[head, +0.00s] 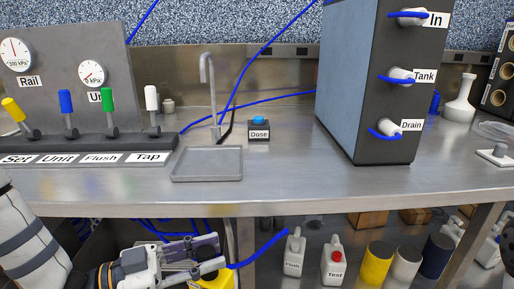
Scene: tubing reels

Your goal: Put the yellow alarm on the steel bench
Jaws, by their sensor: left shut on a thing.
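The steel bench (285,180) runs across the view, its top above my grippers. My left gripper (220,267) is low at the bottom, in front of and below the bench's front edge. It is shut on a yellow thing, which looks like the yellow alarm (214,282). Only a small part of it shows under the fingers; the rest is hidden by the fingers and cut off by the frame. A blue tube meets the fingertips in the picture; I cannot tell whether it touches them. My right gripper is not in view.
A grey tray (208,164), a Dose button (259,130) and a large tank unit (368,95) stand on the bench. A lever panel (85,150) is at left. Bare bench lies between tray and tank. Below are jugs (333,262) and a yellow cylinder (376,265).

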